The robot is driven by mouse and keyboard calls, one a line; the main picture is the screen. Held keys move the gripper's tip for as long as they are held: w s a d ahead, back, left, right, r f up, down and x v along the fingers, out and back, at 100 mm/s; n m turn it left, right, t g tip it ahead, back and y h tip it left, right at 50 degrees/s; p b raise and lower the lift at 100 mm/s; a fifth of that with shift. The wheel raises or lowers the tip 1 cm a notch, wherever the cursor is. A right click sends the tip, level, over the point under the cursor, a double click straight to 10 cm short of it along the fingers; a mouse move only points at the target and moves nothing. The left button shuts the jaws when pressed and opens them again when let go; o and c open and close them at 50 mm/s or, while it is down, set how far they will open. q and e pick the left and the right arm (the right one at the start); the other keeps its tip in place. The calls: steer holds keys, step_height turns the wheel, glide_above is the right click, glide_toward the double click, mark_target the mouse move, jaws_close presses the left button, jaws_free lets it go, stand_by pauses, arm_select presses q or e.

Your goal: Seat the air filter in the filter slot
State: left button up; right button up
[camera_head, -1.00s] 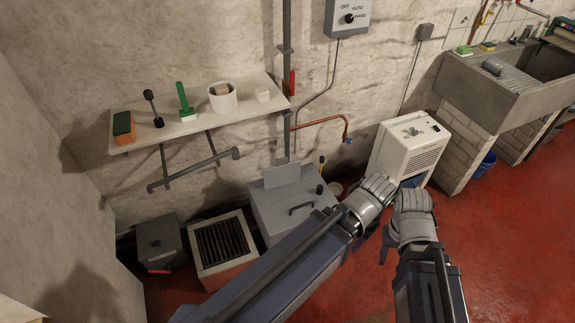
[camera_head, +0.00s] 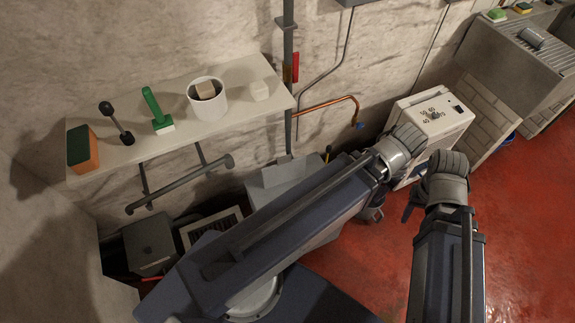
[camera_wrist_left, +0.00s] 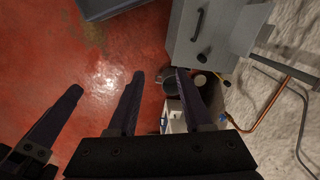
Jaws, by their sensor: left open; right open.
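No air filter can be made out in either view. A white unit (camera_head: 432,118) with a dial marked in numbers stands on the floor by the wall, its lower front partly hidden by my arms. I cannot make out a filter slot on it. My right gripper (camera_head: 410,203) is in front of the unit, mostly hidden behind its own wrist, open. My left gripper is beside it, hidden by its arm in the head view. In the left wrist view my left gripper (camera_wrist_left: 158,82) is open, with nothing seen held between its fingers.
Below are a grey box with a handle (camera_wrist_left: 212,30) and a dark box (camera_head: 150,245). A copper pipe (camera_head: 330,103) runs along the wall. A sink (camera_head: 520,60) stands right. Red floor (camera_head: 530,230) is clear at right.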

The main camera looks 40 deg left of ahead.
arm_select(q)
steer(key=w+a+f+n+h+b, duration=0.1)
steer(key=w+a+f+n+b, duration=0.45)
steer(key=a+f+b, duration=0.45)
steer(key=n+t+h+b, duration=0.3)
steer(key=n+b, duration=0.7)
steer(key=n, duration=1.7)
glide_toward(284, 157)
step_height(284, 157, down, 3)
steer(key=t, duration=0.1)
steer(key=shift+y, duration=0.3)
steer(key=b+x, duration=0.5)
steer(key=d+b+x, duration=0.1)
steer(key=b+x, duration=0.1)
steer(key=x, duration=0.1)
steer(key=shift+r, duration=0.15)
steer(key=shift+r, duration=0.1)
jaws_close()
